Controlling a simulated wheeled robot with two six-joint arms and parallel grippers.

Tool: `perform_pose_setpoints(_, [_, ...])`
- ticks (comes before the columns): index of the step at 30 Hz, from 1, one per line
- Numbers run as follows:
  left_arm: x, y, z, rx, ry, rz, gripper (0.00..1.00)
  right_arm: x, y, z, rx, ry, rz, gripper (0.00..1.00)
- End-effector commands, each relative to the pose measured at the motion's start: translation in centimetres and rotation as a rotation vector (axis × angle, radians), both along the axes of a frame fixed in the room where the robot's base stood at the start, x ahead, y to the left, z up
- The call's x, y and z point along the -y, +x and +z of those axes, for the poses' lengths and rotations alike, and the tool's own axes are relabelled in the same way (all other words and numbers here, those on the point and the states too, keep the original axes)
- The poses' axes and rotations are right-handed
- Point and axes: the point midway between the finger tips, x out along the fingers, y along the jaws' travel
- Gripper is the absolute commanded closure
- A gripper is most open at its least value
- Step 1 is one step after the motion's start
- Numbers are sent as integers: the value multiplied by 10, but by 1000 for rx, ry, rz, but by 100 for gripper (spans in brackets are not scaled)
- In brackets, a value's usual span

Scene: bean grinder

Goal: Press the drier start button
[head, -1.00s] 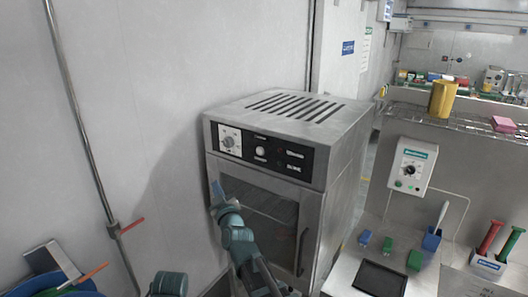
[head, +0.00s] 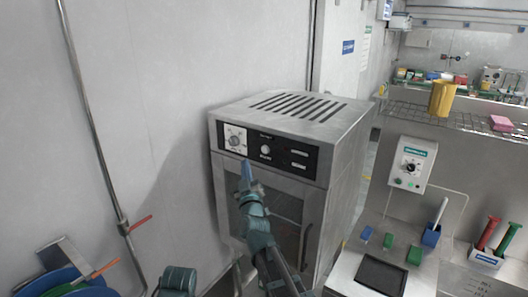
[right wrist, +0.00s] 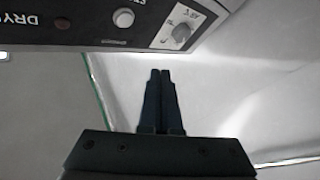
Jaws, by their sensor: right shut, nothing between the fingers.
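The drier (head: 345,165) is a steel box with slots on top and a windowed door. Its black panel (head: 298,142) carries a round white button (head: 265,149) beside a dial (head: 236,138). In the right wrist view the panel appears upside down, with the white button (right wrist: 123,18) and the dial (right wrist: 178,35) at the top. My right gripper (head: 246,166) is just below the panel in the head view, below and left of the button. Its fingers (right wrist: 160,75) are shut together and empty, with a visible gap to the button in the wrist view.
A bare wall with a vertical pipe (head: 92,120) is at the left. A counter with a white control box (head: 411,164), green blocks (head: 414,256) and a wire shelf (head: 462,121) is at the right. The space before the panel is clear.

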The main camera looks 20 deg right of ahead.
Motion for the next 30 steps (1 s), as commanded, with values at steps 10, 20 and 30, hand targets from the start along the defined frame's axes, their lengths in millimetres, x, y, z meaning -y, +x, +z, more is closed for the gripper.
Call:
perform_pose_setpoints(10, [0, 0, 0, 0, 0, 0, 19, 38, 31, 0, -1, -1, -2, 100])
perform_pose_setpoints(20, [0, 0, 0, 0, 0, 0, 19, 59, 46, 0, 0, 0, -1, 100])
perform_pose_setpoints(30, [0, 0, 0, 0, 0, 0, 19, 61, 47, 0, -1, 0, 0, 100])
